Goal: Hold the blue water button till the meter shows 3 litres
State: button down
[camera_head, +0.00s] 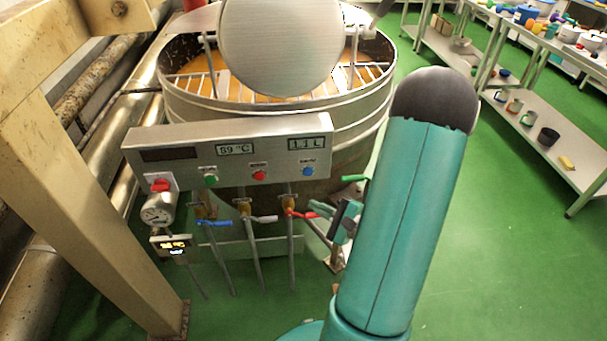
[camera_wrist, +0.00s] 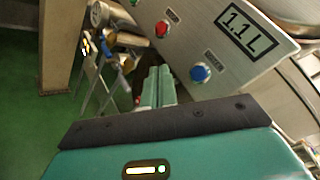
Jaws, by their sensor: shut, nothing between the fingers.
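The blue water button (camera_head: 307,171) sits at the right end of the grey control panel (camera_head: 225,135), below a meter (camera_head: 308,143) that reads 1.1 L. In the wrist view the blue button (camera_wrist: 200,73) and the meter (camera_wrist: 247,32) show large and clear. My gripper (camera_head: 318,209) is shut and empty, below the panel's right end and in front of the pipes. In the wrist view its fingers (camera_wrist: 158,82) are together, to the left of the blue button and apart from it. Nothing touches the button in these views.
A red button (camera_head: 259,175) and a green button (camera_head: 211,180) are left of the blue one. Valves with blue, white, red (camera_head: 302,214) and green levers hang below. The large kettle (camera_head: 340,115) stands behind. A beige post (camera_head: 80,150) is at left; open green floor lies right.

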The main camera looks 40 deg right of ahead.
aim_at(304, 174)
jog(key=w+d, duration=0.5)
jog(key=w, duration=0.2)
dwell(0.4)
jog(key=shift+w+d, duration=0.1)
dwell(1.8)
jog(key=shift+w+d, duration=0.2)
jog(key=shift+w, duration=0.1)
jog(key=shift+w+d, duration=0.3)
jog(key=shift+w, duration=0.1)
dwell(4.3)
